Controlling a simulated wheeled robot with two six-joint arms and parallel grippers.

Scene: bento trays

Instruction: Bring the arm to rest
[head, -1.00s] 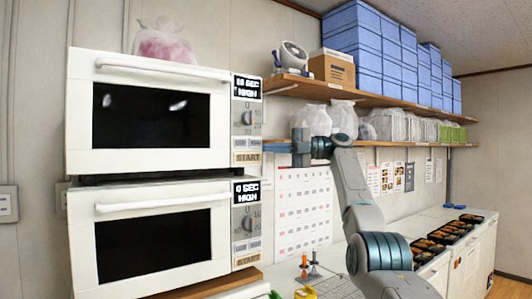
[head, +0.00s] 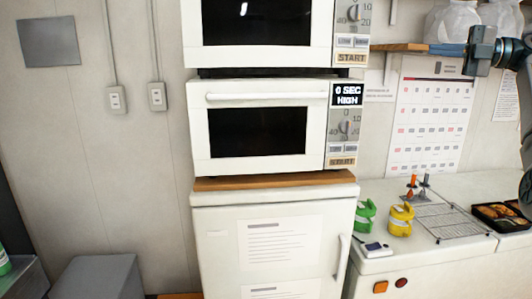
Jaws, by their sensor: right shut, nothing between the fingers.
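My right gripper (head: 480,50) is at the upper right of the head view, in front of the wall near the shelf end and calendar. It is shut and holds nothing. Part of my right arm runs down the right edge of the picture. My left arm and gripper are not in view.
Two white microwaves are stacked on a white cabinet (head: 210,240); the lower microwave (head: 260,88) reads 0 SEC HIGH. The counter (head: 440,255) on the right holds green (head: 364,214) and yellow (head: 400,220) tape dispensers, a wire rack (head: 445,222) and a bento tray (head: 500,217).

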